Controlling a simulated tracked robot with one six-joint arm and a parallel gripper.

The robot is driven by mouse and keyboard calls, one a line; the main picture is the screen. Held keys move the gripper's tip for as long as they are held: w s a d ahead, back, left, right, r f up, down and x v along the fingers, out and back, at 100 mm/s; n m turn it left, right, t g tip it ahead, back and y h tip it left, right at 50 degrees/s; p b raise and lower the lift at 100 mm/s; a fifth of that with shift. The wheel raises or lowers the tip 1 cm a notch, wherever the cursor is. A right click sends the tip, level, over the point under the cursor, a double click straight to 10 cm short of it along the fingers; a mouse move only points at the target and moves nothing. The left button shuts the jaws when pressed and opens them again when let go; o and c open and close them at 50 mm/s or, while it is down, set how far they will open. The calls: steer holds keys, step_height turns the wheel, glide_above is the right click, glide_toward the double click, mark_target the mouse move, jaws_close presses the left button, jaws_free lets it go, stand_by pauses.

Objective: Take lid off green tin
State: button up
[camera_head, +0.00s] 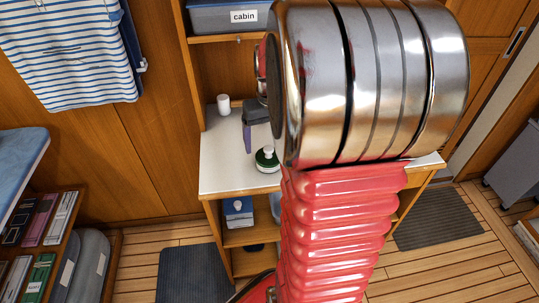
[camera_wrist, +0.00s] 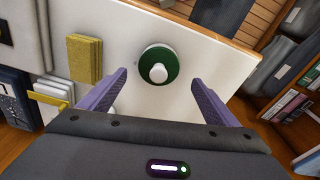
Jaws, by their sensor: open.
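The green tin (camera_head: 267,160) stands on the white counter, with a white knob on top of its lid. In the wrist view the tin (camera_wrist: 158,64) is seen from above as a green disc with a pale rim, its white lid knob (camera_wrist: 158,73) near the middle. The lid sits on the tin. My gripper (camera_wrist: 158,84) is open, its two purple fingers spread to either side, with the tin beyond and between them. Nothing is held. In the head view one purple finger (camera_head: 247,139) shows just above and left of the tin; my arm hides the rest.
The white counter (camera_head: 222,168) also holds a white cylinder (camera_head: 223,104) at the back left. Yellow folded cloths (camera_wrist: 84,60) lie left of the tin in the wrist view. A shelf with a grey "cabin" bin (camera_head: 230,17) is above; my arm covers the counter's right part.

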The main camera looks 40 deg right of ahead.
mark_target(269, 148)
steer(key=shift+w+d+f, duration=0.1)
steer(key=shift+d+f, duration=0.05)
steer(key=shift+f, duration=0.95)
steer(key=shift+w+d+f, duration=0.1)
steer(key=shift+f, duration=1)
steer(key=c, duration=1.1)
steer(key=shift+r, duration=0.15)
steer(key=shift+c, duration=0.2)
step_height(269, 148, up, 10)
steer(key=shift+f, duration=0.15)
